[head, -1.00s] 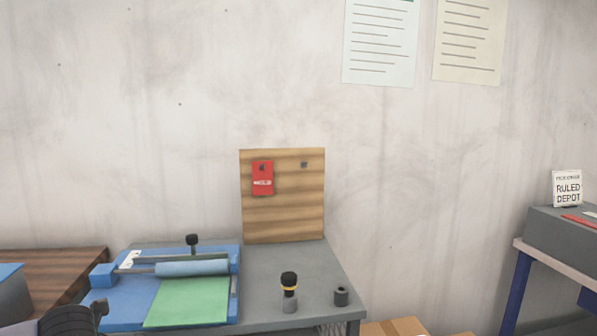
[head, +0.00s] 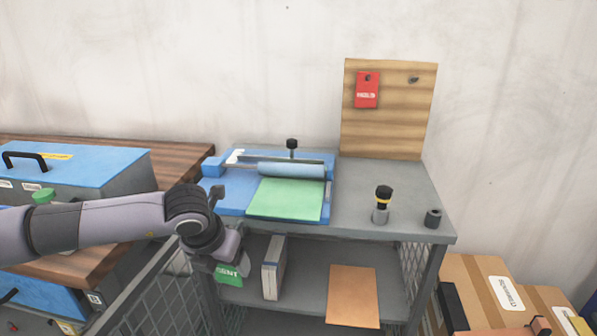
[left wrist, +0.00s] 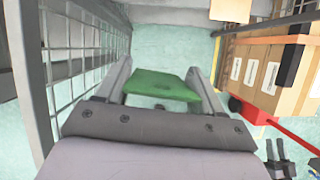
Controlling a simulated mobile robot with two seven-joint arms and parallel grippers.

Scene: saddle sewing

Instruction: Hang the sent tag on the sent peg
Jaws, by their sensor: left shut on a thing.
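The green sent tag (head: 229,275) hangs in my left gripper (head: 222,262), at the front left of the grey table, lower than its top. In the left wrist view the green tag (left wrist: 162,84) lies between the two fingers of my left gripper (left wrist: 160,78), which is shut on it. A wooden board (head: 388,128) stands upright at the back of the table. A red tag (head: 367,91) hangs on its left peg. The right peg (head: 413,79) is bare. The left gripper is well away from the board, to its lower left.
A blue press (head: 238,192) with a green sheet (head: 286,199) fills the table's left half. A black-and-yellow-topped tool (head: 383,198) and a dark cylinder (head: 433,218) stand on the right. Boxes (head: 480,280) lie at lower right. A mesh side (head: 165,300) is near my left arm.

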